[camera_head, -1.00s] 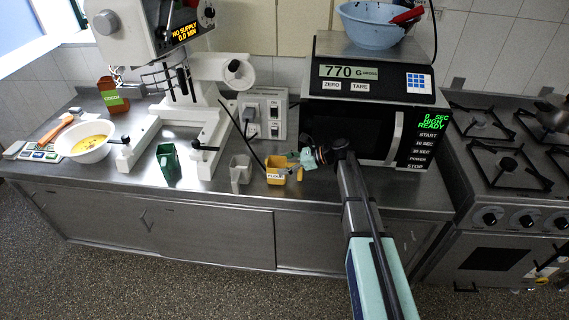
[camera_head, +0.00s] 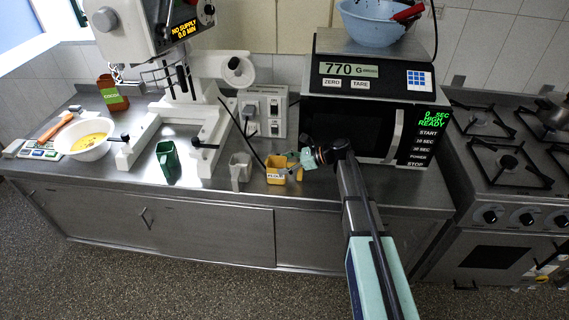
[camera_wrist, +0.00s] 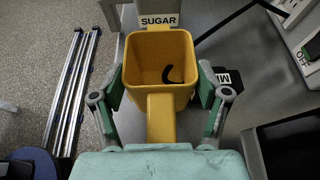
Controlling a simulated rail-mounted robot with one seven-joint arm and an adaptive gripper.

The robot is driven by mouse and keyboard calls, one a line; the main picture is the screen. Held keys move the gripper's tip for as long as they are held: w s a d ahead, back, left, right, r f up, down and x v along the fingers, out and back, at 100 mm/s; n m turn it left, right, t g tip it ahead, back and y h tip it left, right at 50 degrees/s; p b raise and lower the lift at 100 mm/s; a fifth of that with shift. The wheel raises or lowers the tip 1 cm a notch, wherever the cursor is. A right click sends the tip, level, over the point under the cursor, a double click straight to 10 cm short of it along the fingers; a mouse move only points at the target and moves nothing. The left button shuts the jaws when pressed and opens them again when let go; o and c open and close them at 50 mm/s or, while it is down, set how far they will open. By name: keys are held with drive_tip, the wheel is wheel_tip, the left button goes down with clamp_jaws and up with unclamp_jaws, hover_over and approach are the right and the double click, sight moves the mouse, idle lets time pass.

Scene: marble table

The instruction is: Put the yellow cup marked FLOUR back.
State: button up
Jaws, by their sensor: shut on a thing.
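The yellow cup (camera_head: 271,178) has a white label that appears to read FLOUR in the head view. It is upright near the counter's front edge, right of a pale grey cup (camera_head: 240,171). Whether its base touches the counter is unclear. In the wrist view the yellow cup (camera_wrist: 158,48) is open-topped, with a dark curved mark inside and its handle towards me. My gripper (camera_wrist: 163,95) is shut on it, one green finger on each side. My gripper (camera_head: 293,169) comes in from the right in the head view. A SUGAR label (camera_wrist: 159,20) shows just beyond the cup.
A dark green cup (camera_head: 167,162) stands further left, by the white machine (camera_head: 205,140). A white bowl with yellow contents (camera_head: 86,143) sits at the far left. A socket box (camera_head: 264,114) is behind the cups. The microwave (camera_head: 350,125) is close on the right.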

drive_tip(key=shift+f, duration=0.15)
drive_tip(key=o, duration=1.2)
drive_tip(key=shift+d, duration=0.1)
drive_tip(key=v, duration=1.2)
